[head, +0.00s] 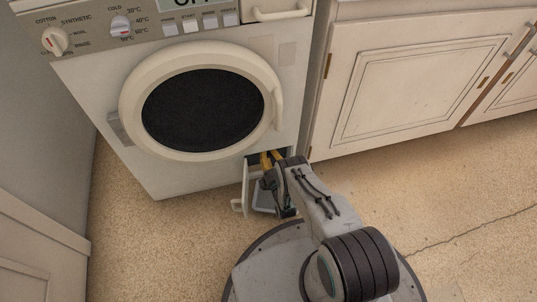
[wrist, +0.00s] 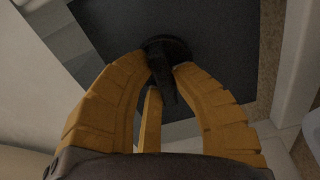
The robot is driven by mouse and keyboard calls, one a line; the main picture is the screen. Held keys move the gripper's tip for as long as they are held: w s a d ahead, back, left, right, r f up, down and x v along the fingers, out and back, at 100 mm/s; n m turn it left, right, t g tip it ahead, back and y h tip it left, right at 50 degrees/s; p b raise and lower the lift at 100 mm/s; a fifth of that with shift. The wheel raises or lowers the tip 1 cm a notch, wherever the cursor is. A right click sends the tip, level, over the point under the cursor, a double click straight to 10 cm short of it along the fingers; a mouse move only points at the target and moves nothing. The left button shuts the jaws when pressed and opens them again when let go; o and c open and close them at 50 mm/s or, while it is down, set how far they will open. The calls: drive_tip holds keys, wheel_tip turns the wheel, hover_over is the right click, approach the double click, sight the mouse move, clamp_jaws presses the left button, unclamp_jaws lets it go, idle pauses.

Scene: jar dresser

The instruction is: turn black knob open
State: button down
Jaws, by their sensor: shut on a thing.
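The black knob (wrist: 168,47) is a round dark disc with a raised grip bar, set against a dark panel in the wrist view. My gripper (wrist: 164,72) has its yellow fingers closed on the knob from both sides, and a third yellow finger shows below it. In the head view my gripper (head: 271,159) reaches into the small opening at the washing machine's lower right corner. The knob cannot be made out in the head view, where the fingers and arm cover it.
The white washing machine (head: 165,178) stands ahead, its round door (head: 147,62) shut. A small hatch flap (head: 248,181) stands open just left of my gripper. White cabinets (head: 400,75) are at the right. Floor (head: 150,245) is clear at the left front.

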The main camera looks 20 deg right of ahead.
drive_tip(key=shift+n, duration=0.6)
drive_tip(key=c, duration=1.1)
unclamp_jaws()
drive_tip(key=shift+o, duration=0.2)
drive_tip(key=shift+m, duration=0.3)
